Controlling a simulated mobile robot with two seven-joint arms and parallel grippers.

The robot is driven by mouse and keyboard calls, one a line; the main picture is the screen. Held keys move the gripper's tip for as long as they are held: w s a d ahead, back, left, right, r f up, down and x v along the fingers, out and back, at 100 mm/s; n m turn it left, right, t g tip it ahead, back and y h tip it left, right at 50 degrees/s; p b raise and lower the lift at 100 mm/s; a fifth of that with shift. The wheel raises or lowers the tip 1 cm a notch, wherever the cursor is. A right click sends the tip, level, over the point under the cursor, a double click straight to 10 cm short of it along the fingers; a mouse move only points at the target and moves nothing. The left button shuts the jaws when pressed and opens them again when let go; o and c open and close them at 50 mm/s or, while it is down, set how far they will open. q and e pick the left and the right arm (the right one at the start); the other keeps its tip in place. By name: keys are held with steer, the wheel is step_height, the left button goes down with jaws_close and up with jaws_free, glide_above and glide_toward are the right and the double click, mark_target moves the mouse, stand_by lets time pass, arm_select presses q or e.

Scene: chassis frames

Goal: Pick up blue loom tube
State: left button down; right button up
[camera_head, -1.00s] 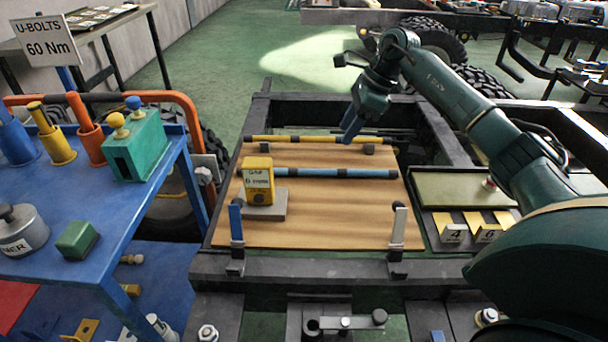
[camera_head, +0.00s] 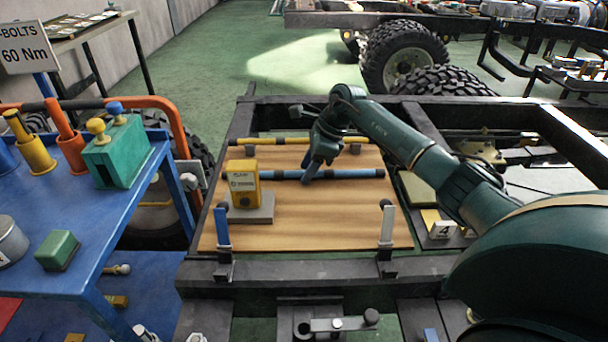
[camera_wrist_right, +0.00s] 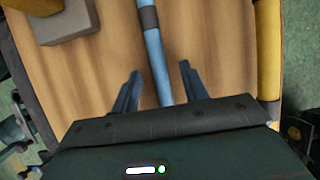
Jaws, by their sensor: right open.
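The blue loom tube (camera_head: 352,173) lies across the wooden board (camera_head: 300,222), with dark bands along it. It also shows in the right wrist view (camera_wrist_right: 156,60), running between the fingers. My right gripper (camera_head: 310,176) is open and reaches down over the middle of the tube. In the right wrist view my right gripper (camera_wrist_right: 160,82) has one finger on each side of the tube, with a gap on both sides. Whether the fingertips touch the board cannot be told. My left gripper is not in view.
A yellow tube (camera_head: 270,141) lies behind the blue one. A yellow gauge block (camera_head: 243,180) on a grey base stands at the board's left. Two upright posts, one blue (camera_head: 222,228) and one white (camera_head: 387,226), stand at the front edge. A blue cart (camera_head: 90,235) is at left.

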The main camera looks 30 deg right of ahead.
steer(key=shift+r, duration=0.1)
jaws_close()
stand_by(0.3)
